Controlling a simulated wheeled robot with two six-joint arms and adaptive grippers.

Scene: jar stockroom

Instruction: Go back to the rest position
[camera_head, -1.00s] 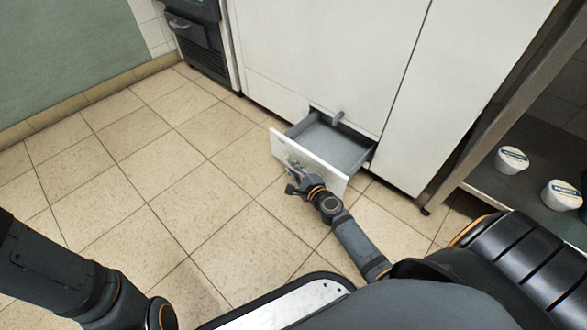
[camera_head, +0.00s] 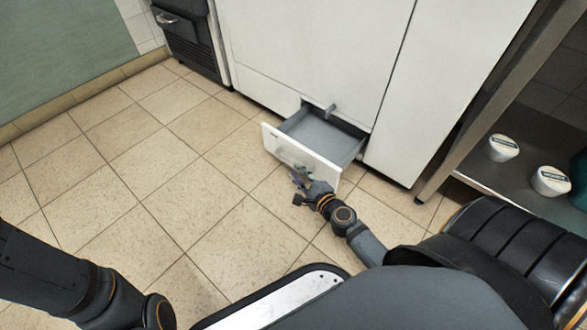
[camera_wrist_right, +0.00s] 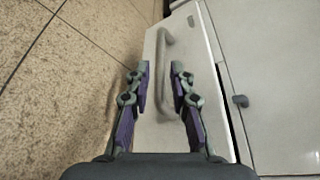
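My right gripper (camera_head: 302,182) is close in front of the open drawer (camera_head: 328,138) at the bottom of the white cabinet.
The white cabinet (camera_head: 310,45) stands ahead, with a dark appliance (camera_head: 185,38) to its left. A metal shelf (camera_head: 480,165) on the right holds two white tubs (camera_head: 502,148) (camera_head: 551,181) and part of a teal object (camera_head: 579,180). The tiled floor on the left is clear.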

